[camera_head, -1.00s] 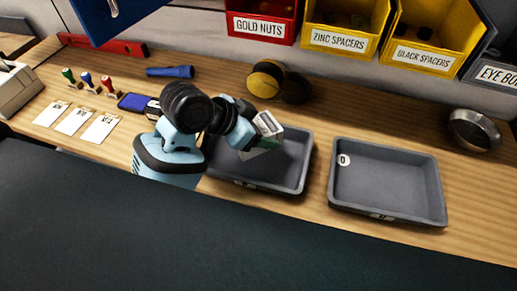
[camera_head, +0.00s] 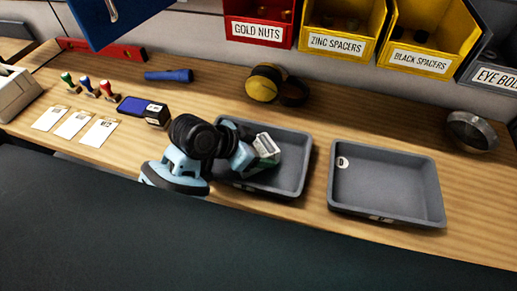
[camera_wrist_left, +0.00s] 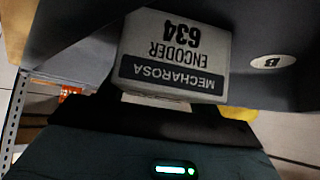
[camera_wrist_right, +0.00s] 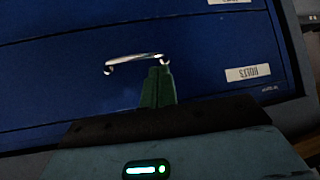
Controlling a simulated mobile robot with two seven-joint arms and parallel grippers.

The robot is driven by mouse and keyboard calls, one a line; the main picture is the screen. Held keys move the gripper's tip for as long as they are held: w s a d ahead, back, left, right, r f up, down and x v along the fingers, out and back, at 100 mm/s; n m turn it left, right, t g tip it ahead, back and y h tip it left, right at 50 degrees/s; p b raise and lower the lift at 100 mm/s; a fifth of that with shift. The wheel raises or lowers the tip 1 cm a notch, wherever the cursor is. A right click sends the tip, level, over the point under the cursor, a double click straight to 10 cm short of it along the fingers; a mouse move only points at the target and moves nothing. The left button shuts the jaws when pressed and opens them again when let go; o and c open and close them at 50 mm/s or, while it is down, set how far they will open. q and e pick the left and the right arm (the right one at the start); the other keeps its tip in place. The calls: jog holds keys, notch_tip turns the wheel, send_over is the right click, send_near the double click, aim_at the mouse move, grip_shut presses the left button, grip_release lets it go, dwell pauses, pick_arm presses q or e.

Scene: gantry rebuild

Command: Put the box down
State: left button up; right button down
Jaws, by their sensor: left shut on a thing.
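My right gripper (camera_wrist_right: 158,86) shows green fingers together before a blue drawer front.
A second grey tray (camera_head: 390,215), marked D, stands empty to the right. Earmuffs (camera_head: 263,84) lie behind the left tray. A blue-black stamp pad (camera_head: 143,110), cards and stamps are left. In the right wrist view a metal handle (camera_wrist_right: 135,61) is by the right fingertips.

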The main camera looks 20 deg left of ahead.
pick_arm(q)
jog(key=shift+f, duration=0.1)
jog(key=o, duration=1.1)
jog(key=shift+o, duration=0.2)
jog(key=shift+r, duration=0.25)
jog(key=v, duration=1.2)
jog(key=shift+f, duration=0.2)
